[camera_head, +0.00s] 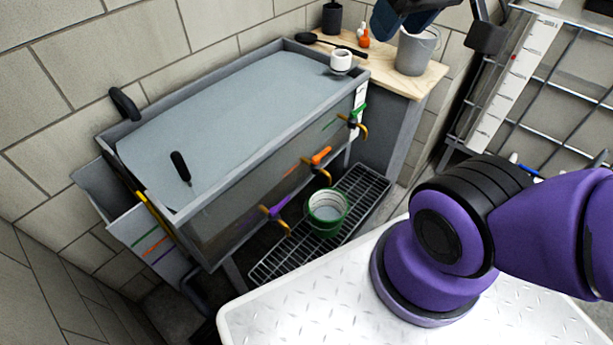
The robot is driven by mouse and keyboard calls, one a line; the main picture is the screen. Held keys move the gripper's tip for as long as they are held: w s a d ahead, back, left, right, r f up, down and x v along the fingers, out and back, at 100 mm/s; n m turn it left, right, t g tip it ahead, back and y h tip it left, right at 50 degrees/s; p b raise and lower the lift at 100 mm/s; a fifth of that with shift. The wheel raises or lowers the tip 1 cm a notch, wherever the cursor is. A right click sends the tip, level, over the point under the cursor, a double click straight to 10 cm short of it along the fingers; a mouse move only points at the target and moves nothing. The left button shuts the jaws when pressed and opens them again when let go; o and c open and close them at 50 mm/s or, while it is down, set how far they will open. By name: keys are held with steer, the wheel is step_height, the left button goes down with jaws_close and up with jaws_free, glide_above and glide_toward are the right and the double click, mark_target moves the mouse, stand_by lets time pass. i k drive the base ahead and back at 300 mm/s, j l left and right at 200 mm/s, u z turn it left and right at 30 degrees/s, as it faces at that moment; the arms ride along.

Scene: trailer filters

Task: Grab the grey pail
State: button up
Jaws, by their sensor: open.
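The grey pail (412,58) stands upright on the light wooden counter at the upper right of the head view. It is a small bucket with a thin handle at its rim. My gripper (438,27) shows only in part at the top edge. The gripper is open and holds nothing. Its upper part is out of frame, and I cannot tell how far it is from the pail in depth.
An orange bottle (364,38), a dark container (332,18) and a black ladle (330,43) are near the pail. A green bucket (328,213) stands on the floor grating. A wire rack (570,90) is at right.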

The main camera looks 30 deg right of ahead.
mark_target(415, 52)
steer(key=k+l, duration=0.1)
steer(key=l, duration=0.3)
steer(key=k+l, duration=0.1)
steer(key=l, duration=0.3)
steer(key=k+l, duration=0.1)
steer(key=l, duration=0.7)
steer(key=i+l, duration=0.2)
steer(key=l, duration=0.15)
steer(key=i+l, duration=0.4)
steer(key=i, duration=0.2)
